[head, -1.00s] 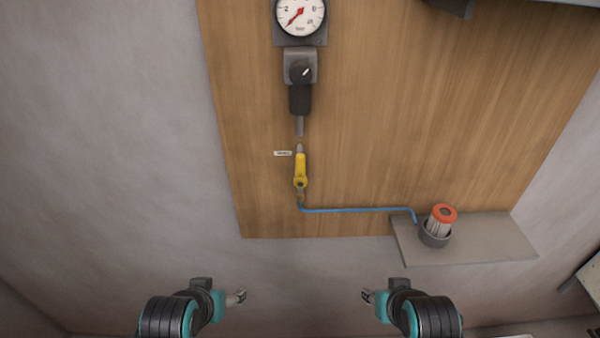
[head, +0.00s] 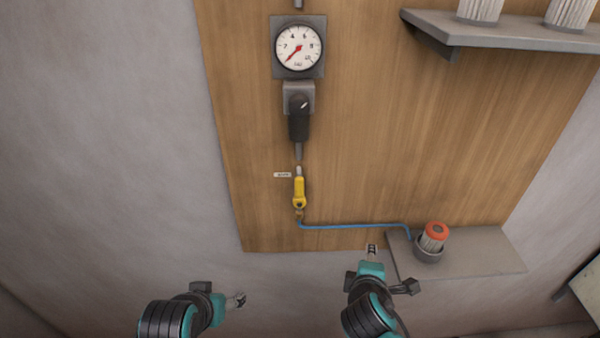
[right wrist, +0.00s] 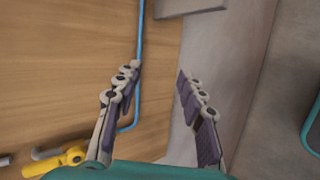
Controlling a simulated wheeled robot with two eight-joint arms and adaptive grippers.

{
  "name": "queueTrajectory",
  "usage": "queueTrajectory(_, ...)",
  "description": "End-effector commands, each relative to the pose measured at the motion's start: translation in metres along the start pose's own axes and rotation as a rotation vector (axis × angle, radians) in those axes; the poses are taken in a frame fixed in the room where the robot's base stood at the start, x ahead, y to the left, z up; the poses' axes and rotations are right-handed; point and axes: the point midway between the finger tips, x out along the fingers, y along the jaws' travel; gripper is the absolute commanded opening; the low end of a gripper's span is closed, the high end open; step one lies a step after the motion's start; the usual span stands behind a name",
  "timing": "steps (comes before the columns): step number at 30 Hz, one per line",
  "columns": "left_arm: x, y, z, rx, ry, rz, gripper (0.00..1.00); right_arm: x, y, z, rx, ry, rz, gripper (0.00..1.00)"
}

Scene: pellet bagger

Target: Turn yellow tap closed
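The yellow tap (head: 299,190) is mounted on the wooden panel (head: 400,130), its handle lying upright in line with the pipe above it. In the right wrist view the yellow tap (right wrist: 62,160) shows at the lower left, outside my fingers. My right gripper (head: 371,248) is raised in front of the panel's lower edge, below and to the right of the tap; in its wrist view (right wrist: 155,105) the fingers are apart with nothing between them. My left gripper (head: 240,299) is low at the left, away from the tap, and its fingers are too small to judge.
A pressure gauge (head: 299,48) and a black regulator (head: 299,112) sit above the tap. A blue hose (head: 355,226) runs from the tap to a red-topped filter (head: 434,236) on a low grey shelf (head: 490,256). A higher shelf (head: 500,36) holds white cylinders.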

Motion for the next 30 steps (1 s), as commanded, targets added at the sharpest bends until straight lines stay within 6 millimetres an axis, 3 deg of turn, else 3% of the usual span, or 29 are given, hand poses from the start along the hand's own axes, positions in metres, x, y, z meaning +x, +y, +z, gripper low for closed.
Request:
queueTrajectory(1, -0.017, 0.0, -0.012, 0.0, 0.0, 0.0, 0.71, -0.012, 0.03, -0.022, -0.244, 0.01, 0.091, 0.4)
queueTrajectory(6, -0.04, 0.0, -0.029, 0.0, 0.0, 0.0, 0.71, -0.051, 0.09, -0.092, -1.004, -0.069, 0.421, 0.4)
queueTrajectory(9, -0.048, 0.0, -0.034, 0.0, 0.0, 0.0, 0.71, -0.076, 0.107, -0.126, -1.296, -0.145, 0.571, 0.4)
queueTrajectory(12, -0.052, 0.0, -0.037, 0.0, 0.0, 0.0, 0.71, -0.094, 0.115, -0.145, -1.466, -0.21, 0.664, 0.4)
queueTrajectory(17, -0.051, 0.0, -0.036, 0.0, 0.0, 0.0, 0.71, -0.096, 0.121, -0.156, -1.549, -0.25, 0.708, 0.4)
queueTrajectory(30, -0.045, 0.0, -0.032, 0.0, 0.0, 0.0, 0.71, -0.045, 0.156, -0.172, -1.544, -0.25, 0.704, 0.4)
